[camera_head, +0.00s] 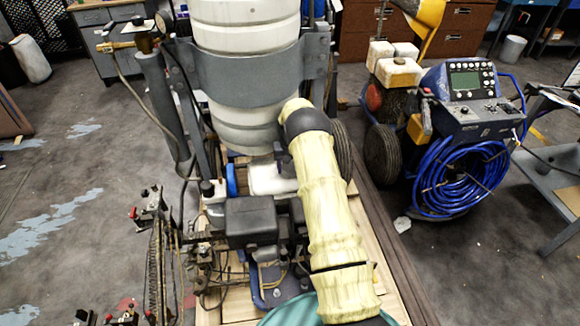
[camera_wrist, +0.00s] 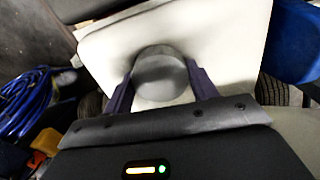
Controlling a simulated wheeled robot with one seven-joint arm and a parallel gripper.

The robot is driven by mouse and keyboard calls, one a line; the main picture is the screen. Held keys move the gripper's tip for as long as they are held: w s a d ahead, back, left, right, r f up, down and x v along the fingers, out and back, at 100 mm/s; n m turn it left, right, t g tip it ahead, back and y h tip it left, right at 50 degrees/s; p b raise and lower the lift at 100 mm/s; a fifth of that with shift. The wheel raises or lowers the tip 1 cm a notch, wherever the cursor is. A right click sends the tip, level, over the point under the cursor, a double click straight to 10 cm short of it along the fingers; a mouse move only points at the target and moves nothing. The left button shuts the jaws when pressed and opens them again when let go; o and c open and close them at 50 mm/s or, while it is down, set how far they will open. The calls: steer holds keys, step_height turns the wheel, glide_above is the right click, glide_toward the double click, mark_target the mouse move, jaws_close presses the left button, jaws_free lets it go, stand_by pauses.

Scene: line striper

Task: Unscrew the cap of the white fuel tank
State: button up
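The white fuel tank (camera_wrist: 235,30) fills the upper middle of the wrist view. Its round grey cap (camera_wrist: 160,75) stands on top. My gripper (camera_wrist: 160,70) has one dark finger on each side of the cap, with the fingertips at or very near its sides. I cannot tell whether they touch it. In the head view, the white tank (camera_head: 272,178) shows partly, behind the black engine box and to the left of my arm. The cap and my gripper are hidden in that view.
A large white barrel (camera_head: 245,75) in a grey band stands behind the tank. A black box (camera_head: 250,220) sits in front of it. To the right is a machine with a coiled blue hose (camera_head: 460,178). Bare floor (camera_head: 90,190) lies to the left.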

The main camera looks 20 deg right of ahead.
steer(key=shift+n, duration=1.7)
steer(key=shift+n, duration=1.7)
steer(key=shift+n, duration=1.7)
steer(key=shift+n, duration=0.4)
steer(key=shift+r+n, duration=0.1)
steer(key=shift+n, duration=1.3)
